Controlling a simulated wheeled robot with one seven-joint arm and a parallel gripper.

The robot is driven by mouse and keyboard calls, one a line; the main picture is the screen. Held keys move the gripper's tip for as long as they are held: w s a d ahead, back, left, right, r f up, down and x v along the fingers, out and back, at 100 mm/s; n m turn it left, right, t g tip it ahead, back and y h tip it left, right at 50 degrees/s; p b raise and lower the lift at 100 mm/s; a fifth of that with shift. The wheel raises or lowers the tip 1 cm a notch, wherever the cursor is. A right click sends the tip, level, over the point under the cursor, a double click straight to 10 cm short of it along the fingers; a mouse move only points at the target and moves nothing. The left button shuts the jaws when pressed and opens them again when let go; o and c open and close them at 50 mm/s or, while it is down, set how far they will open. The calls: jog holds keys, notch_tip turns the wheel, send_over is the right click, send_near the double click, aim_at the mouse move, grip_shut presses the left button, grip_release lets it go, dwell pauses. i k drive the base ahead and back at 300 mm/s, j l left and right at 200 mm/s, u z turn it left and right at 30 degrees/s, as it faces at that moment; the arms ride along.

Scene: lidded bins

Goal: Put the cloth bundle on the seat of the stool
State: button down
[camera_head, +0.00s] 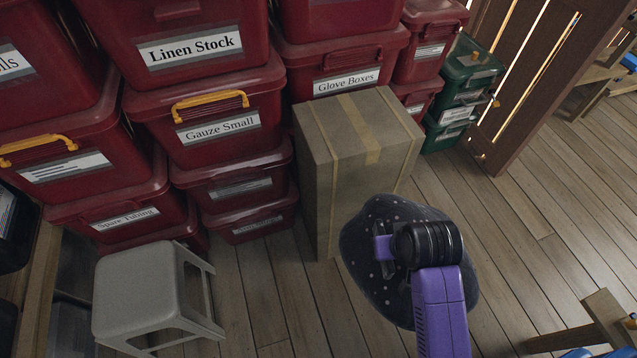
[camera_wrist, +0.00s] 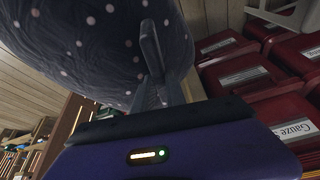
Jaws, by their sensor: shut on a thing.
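The cloth bundle (camera_head: 368,225) is dark with pale dots. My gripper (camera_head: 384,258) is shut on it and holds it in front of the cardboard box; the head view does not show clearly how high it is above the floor. In the wrist view the bundle (camera_wrist: 95,45) fills the upper left, and the gripper's fingers (camera_wrist: 158,60) press against it. The stool (camera_head: 140,275) is pale grey and stands upright at the lower left of the head view, apart from the bundle. Its seat is bare.
A tall cardboard box (camera_head: 345,150) stands between the stool side and the bundle, further back. Stacked red lidded bins (camera_head: 225,135) line the back and left. Green bins (camera_head: 462,90) stand by a wooden door (camera_head: 530,70). Plank floor (camera_head: 540,240) is open to the right.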

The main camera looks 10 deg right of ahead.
aim_at(133, 285)
jog(key=k+j+u, duration=0.2)
jog(key=k, duration=0.4)
jog(key=l+u, duration=0.1)
jog(key=u, duration=1.15)
jog(key=i+l+u, duration=0.15)
jog(key=u, duration=0.2)
jog(key=i+l+u, duration=0.3)
jog(key=i+l, duration=0.3)
jog(key=l, duration=0.15)
jog(key=i+l, duration=0.3)
jog(key=l, duration=0.15)
